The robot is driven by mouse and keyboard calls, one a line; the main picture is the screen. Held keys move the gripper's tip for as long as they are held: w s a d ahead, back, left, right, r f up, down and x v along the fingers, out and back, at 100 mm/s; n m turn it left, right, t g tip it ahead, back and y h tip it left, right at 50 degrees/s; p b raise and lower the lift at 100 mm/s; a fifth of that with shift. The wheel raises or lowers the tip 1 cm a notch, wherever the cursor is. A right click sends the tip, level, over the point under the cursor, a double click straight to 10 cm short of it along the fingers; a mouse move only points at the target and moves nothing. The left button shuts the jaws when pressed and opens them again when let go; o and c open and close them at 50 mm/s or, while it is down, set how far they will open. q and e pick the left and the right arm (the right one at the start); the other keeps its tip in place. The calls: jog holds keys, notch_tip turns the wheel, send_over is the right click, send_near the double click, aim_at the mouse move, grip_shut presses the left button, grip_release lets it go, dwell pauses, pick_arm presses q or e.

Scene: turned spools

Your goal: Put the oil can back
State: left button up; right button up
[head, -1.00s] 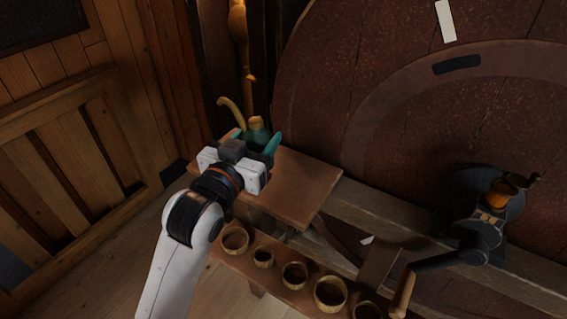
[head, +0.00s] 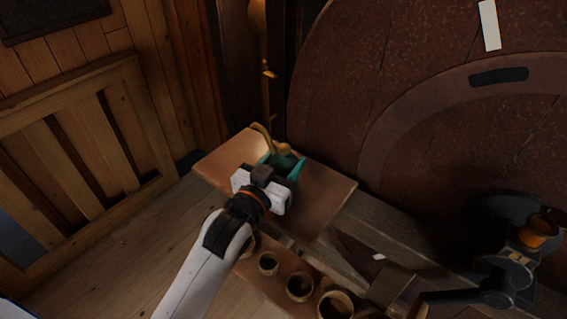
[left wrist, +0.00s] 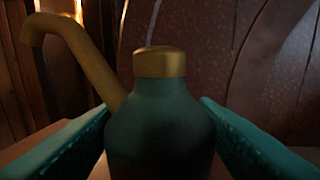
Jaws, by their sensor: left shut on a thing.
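The oil can has a dark green body, a brass cap and a curved brass spout. In the left wrist view the oil can (left wrist: 160,125) stands upright between the teal fingers, its spout pointing up and left. In the head view my left gripper (head: 282,165) is shut on the oil can (head: 284,149), over the wooden shelf board (head: 325,195). The gripper hides most of the can's body, and I cannot tell whether its base touches the board. My right gripper is not in view.
A lower ledge holds several wooden cups (head: 300,286) in front of the board. A large reddish wheel (head: 420,80) stands behind. A dark crank mechanism (head: 515,265) is at the right. A wooden railing (head: 90,150) is at the left. The board's right part is clear.

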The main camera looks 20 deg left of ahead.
pick_arm(q)
jog(key=shift+s+f, duration=0.1)
jog(key=shift+f, duration=0.05)
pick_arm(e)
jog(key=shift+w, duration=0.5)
pick_arm(q)
jog(key=shift+f, duration=0.2)
jog(key=o, duration=1)
jog(key=shift+o, duration=0.2)
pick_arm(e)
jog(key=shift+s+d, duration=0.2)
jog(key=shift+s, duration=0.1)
pick_arm(q)
jog(key=shift+r, duration=0.15)
